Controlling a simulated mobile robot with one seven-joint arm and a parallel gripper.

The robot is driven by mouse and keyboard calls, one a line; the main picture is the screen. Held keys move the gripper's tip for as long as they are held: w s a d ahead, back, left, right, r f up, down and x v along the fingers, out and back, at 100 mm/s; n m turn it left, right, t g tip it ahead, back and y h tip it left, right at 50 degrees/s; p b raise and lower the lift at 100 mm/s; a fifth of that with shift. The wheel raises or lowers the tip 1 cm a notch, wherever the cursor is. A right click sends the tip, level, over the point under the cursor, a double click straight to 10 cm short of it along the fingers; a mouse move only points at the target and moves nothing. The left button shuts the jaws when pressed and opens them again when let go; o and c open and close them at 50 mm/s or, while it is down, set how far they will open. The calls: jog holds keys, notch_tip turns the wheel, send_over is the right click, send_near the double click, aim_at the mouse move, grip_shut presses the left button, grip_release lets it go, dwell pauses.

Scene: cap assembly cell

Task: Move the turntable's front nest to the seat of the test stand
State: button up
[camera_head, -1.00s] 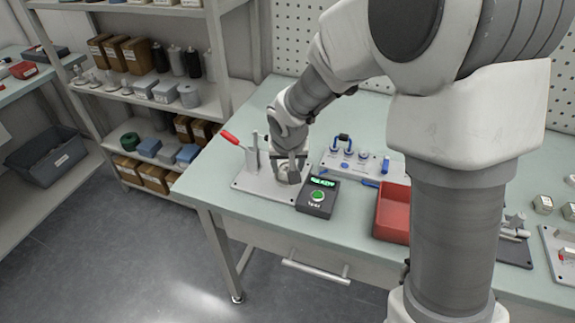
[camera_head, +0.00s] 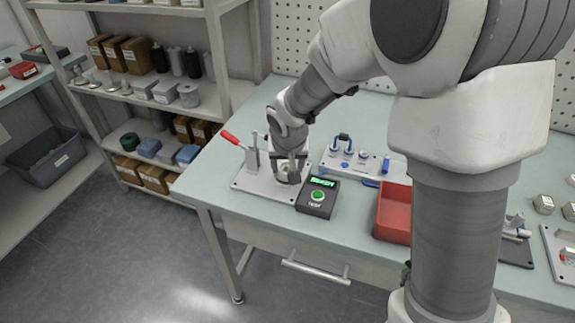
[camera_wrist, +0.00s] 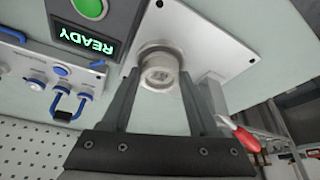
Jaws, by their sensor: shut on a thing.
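The test stand (camera_head: 248,186) is a light grey plate with an upright post and a red-handled lever (camera_head: 230,137), at the left of the bench. My gripper (camera_head: 289,172) points down at the right part of this plate. In the wrist view, my gripper (camera_wrist: 160,88) is shut on a round metal piece (camera_wrist: 160,70), which looks like the nest. The piece is at a wider round metal seat on the plate (camera_wrist: 208,36). I cannot tell whether it is fully down in the seat. I cannot make out the turntable; my arm hides part of the bench.
A dark test box (camera_head: 317,198) with a green button and a lit READY display stands close right of the plate. A pale panel with blue fittings (camera_head: 366,163) is behind it. A red tray (camera_head: 394,214) is further right. The bench's front left is clear.

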jog(key=shift+f+b, duration=0.55)
dwell(0.4)
jog(key=o, duration=1.4)
jog(key=shift+o, duration=0.2)
jog(key=shift+r, duration=0.1)
jog(key=p+v, duration=0.3)
jog(key=v, duration=1.4)
jog(key=s+d+r+p, duration=0.2)
jog(key=s+d+r, duration=0.2)
jog(key=s+d, duration=0.3)
jog(key=s+d+r+t+p, duration=0.1)
jog(key=s+d+r+p, duration=0.2)
jog(key=s, duration=0.7)
jog(key=d+r, duration=0.2)
jog(key=d, duration=0.2)
jog(key=shift+r, duration=0.25)
